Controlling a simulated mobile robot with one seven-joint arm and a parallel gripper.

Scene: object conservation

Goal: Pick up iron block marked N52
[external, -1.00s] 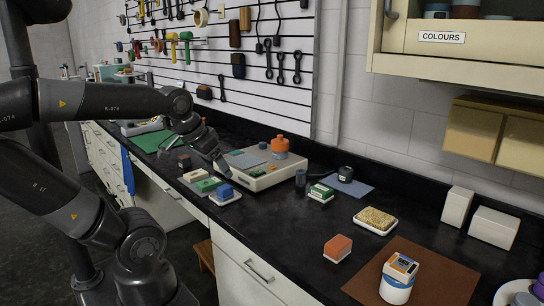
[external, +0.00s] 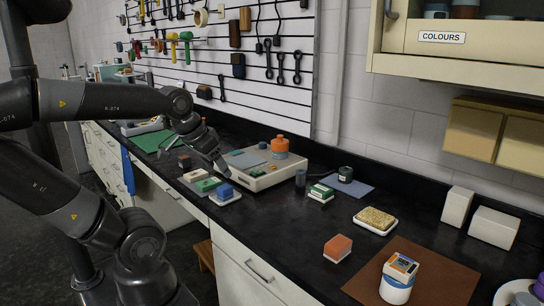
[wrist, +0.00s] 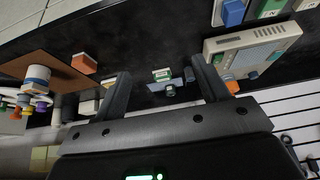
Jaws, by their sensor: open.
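No N52 mark is readable, so I cannot tell which block bears it. A blue block (external: 225,191) sits on a white base at the counter's front edge, beside a green-and-white block (external: 208,184) and a brown block (external: 184,161). These also show at the top right of the wrist view, the blue block (wrist: 233,12) and the green one (wrist: 271,8). Another green-topped block (external: 321,191) stands farther right; an orange block (external: 338,246) is near the front. My gripper (external: 222,168) is open and empty, above the counter by the blue block; its fingers (wrist: 160,70) are apart in the wrist view.
A tray of yellow grains (external: 375,220) and a white jar (external: 397,282) on a brown mat (external: 440,275) are to the right.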

